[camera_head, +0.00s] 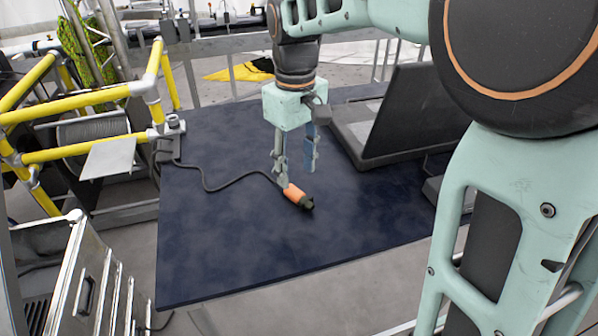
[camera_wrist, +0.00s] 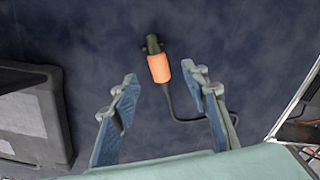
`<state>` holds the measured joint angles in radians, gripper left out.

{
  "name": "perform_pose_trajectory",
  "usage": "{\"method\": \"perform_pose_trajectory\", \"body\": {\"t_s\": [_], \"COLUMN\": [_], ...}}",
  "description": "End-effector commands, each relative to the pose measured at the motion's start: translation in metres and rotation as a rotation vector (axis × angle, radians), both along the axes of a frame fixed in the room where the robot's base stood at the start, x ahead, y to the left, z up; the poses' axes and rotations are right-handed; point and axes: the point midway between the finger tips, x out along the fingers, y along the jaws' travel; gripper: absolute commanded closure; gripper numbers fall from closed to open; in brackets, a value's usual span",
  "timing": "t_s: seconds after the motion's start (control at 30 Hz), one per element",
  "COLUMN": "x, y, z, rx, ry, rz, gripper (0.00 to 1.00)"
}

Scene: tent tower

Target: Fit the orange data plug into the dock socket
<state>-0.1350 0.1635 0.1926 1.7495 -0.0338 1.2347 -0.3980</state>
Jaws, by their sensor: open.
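The orange data plug (camera_head: 297,196) lies on the dark blue table, its dark end toward the lower right. Its black cable (camera_head: 215,188) runs left to a grey fitting at the table's far left corner. My gripper (camera_head: 297,170) points down over the plug, open and empty. In the wrist view, the plug (camera_wrist: 159,68) shows between and slightly beyond my fingertips (camera_wrist: 160,77), with visible gaps on both sides. I cannot clearly make out the dock socket in either view.
An open black laptop (camera_head: 395,115) stands to the right of my gripper. Yellow railings (camera_head: 75,155) and a metal case (camera_head: 85,275) are at left. The front of the blue table (camera_head: 215,265) is clear.

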Motion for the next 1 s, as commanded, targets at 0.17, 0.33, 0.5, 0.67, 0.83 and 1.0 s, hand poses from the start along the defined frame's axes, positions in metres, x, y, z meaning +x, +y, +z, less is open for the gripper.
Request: {"method": "perform_pose_trajectory", "body": {"t_s": [0.17,0.33,0.5,0.67,0.83,1.0], "x": [0.0,0.001,0.003,0.004,0.004,0.004], "y": [0.0,-0.001,-0.001,-0.001,-0.001,-0.001], "z": [-0.018,-0.035,-0.06,-0.071,-0.071,-0.071], "rx": [0.001,0.0,0.001,0.001,0.001,0.001], "ry": [-0.001,0.003,0.001,-0.001,-0.003,-0.003], "rz": [-0.001,-0.002,-0.003,-0.003,-0.004,-0.004], "gripper": [0.58,0.58,0.58,0.58,0.58,0.74]}}
